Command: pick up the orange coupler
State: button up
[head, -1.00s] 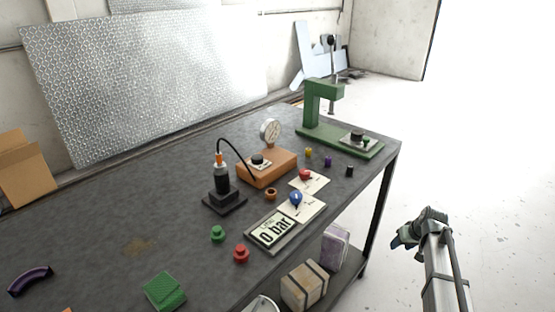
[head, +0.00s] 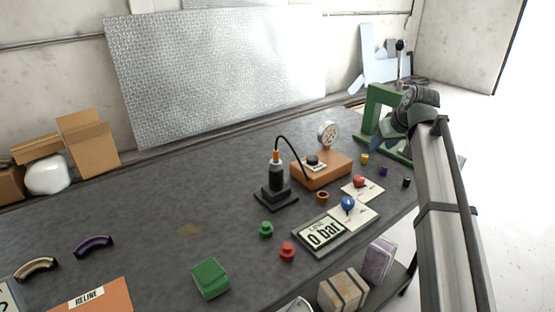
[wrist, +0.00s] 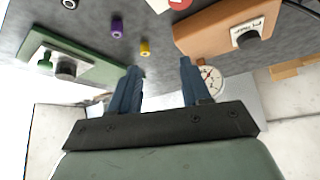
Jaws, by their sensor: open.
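The orange coupler (head: 322,197) is a small brownish-orange ring standing on the dark table in the head view, in front of the orange gauge box and left of the blue-handled valve. I do not see it in the wrist view. My gripper (head: 381,143) is in the upper right of the head view, by the green press, above and to the right of the coupler and apart from it. In the wrist view my gripper's two blue fingers (wrist: 160,84) are spread with nothing between them.
The orange box (head: 322,170) with its gauge (head: 328,133) and the black hose stand (head: 275,190) are near the coupler. The green press (head: 375,105) stands at the right. Yellow (head: 364,159), purple (head: 383,170), green (head: 266,228) and red (head: 287,251) couplers stand nearby.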

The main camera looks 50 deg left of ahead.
jog(key=s+a+r+n+g, duration=0.1)
jog(key=s+a+r, duration=0.2)
jog(key=s, duration=0.3)
jog(key=s+a+r, duration=0.3)
jog(key=s, duration=0.4)
jog(key=n+h, duration=0.1)
jog(key=h, duration=0.1)
send_near(277, 151)
jog(key=shift+g, duration=0.3)
jog(key=shift+w+x, duration=0.2)
jog(key=shift+x, duration=4.75)
jog(key=shift+r, duration=0.1)
grip_shut()
